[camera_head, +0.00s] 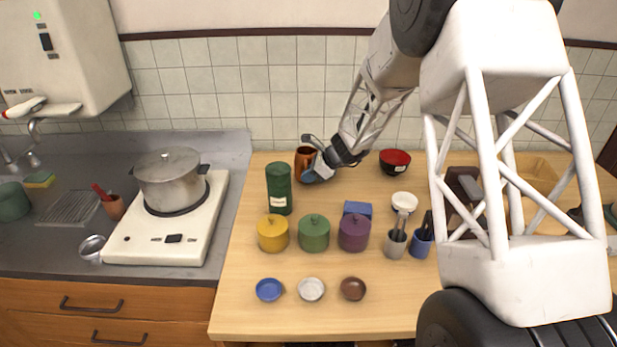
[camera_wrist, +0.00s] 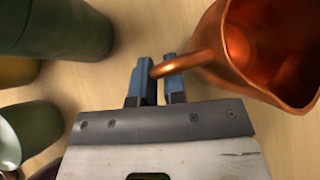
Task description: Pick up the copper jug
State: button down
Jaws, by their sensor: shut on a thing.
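The copper jug (camera_head: 304,163) stands near the back of the wooden table, just right of a tall green canister (camera_head: 279,188). In the wrist view the jug (camera_wrist: 262,50) fills the upper right, with its open mouth and shiny copper wall showing. Its curved handle (camera_wrist: 190,62) passes between the fingers of my gripper (camera_wrist: 155,82). My gripper (camera_head: 313,172) comes to the jug from the right in the head view. Its blue fingers are shut on the handle. Whether the jug's base touches the table cannot be told.
The green canister is close to the jug. Yellow (camera_head: 273,233), green (camera_head: 314,233) and purple (camera_head: 354,233) lidded pots stand in front. A red bowl (camera_head: 395,161) and white bowl (camera_head: 404,202) are to the right. A steel pot (camera_head: 168,180) sits on the hob at left.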

notch_tip(320, 180, up, 9)
dwell(1.1)
jog(key=shift+r, duration=0.15)
jog(key=shift+w, duration=0.1)
dwell(0.7)
